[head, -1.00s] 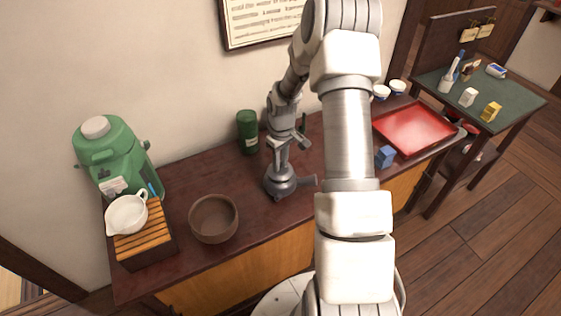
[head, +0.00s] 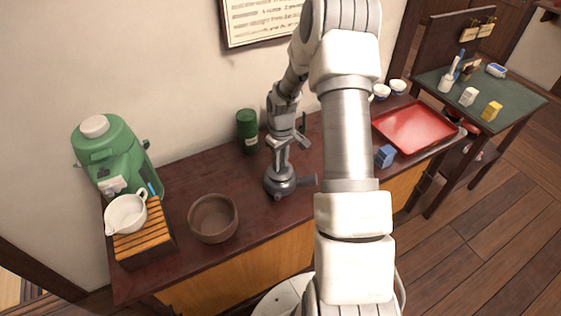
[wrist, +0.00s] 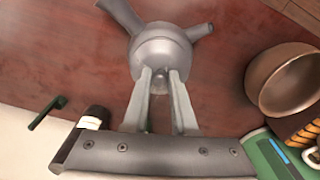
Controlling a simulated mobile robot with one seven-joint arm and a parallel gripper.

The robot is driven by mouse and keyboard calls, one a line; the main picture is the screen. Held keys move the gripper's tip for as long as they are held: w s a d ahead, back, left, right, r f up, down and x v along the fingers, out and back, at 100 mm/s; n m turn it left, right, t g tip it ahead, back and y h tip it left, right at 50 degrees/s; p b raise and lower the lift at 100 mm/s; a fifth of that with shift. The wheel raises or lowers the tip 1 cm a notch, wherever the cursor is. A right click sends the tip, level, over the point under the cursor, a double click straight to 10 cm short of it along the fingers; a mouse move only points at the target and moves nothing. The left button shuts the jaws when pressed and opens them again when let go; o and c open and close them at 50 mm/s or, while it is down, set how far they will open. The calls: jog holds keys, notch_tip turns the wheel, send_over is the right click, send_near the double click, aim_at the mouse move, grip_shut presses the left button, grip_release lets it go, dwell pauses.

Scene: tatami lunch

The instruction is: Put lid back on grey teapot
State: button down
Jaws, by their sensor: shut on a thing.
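The grey teapot (head: 283,187) stands on the dark wooden counter, its side handle pointing right in the head view. In the wrist view the teapot (wrist: 186,36) is beyond my fingertips, with its handle and spout showing. My gripper (head: 281,168) points down over the teapot. In the wrist view my gripper (wrist: 160,76) is shut on the knob of the grey lid (wrist: 162,55). The lid is over the teapot's top; I cannot tell whether it touches the rim all round.
A brown bowl (head: 213,218), a white pot (head: 126,213) on a slatted wooden box (head: 143,243) and a green dispenser (head: 110,155) stand left. A green canister (head: 247,131) is behind. A blue block (head: 385,156) and red tray (head: 414,129) are right.

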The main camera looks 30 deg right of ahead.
jog(key=shift+c, duration=0.8)
grip_release()
jog(key=shift+r, duration=0.15)
jog(key=shift+r+p, duration=2.2)
jog(key=shift+r, duration=1.2)
jog(key=shift+c, duration=0.2)
grip_shut()
